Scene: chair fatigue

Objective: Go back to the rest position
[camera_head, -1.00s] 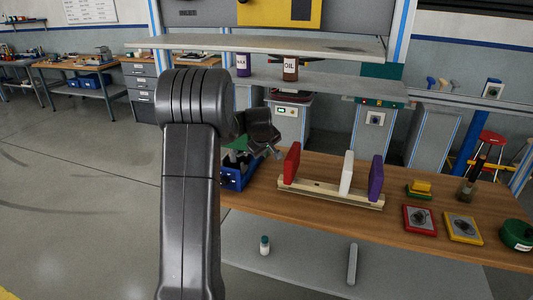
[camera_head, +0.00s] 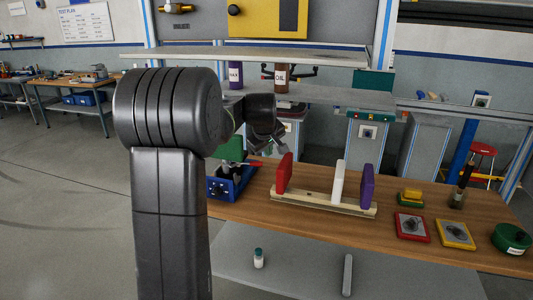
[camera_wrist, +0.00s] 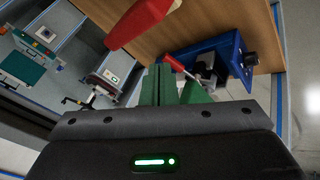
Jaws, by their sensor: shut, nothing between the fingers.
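The same blue fixture (camera_head: 222,190) shows in the head view below the wrist end.
A wooden rack (camera_head: 325,203) holds a red panel (camera_head: 284,173), a white panel (camera_head: 338,182) and a purple panel (camera_head: 367,186). A red-framed box (camera_head: 412,226), a yellow-framed box (camera_head: 456,234) and a green round container (camera_head: 511,238) sit at right. Shelves (camera_head: 250,56) stand behind. Floor at left is clear.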

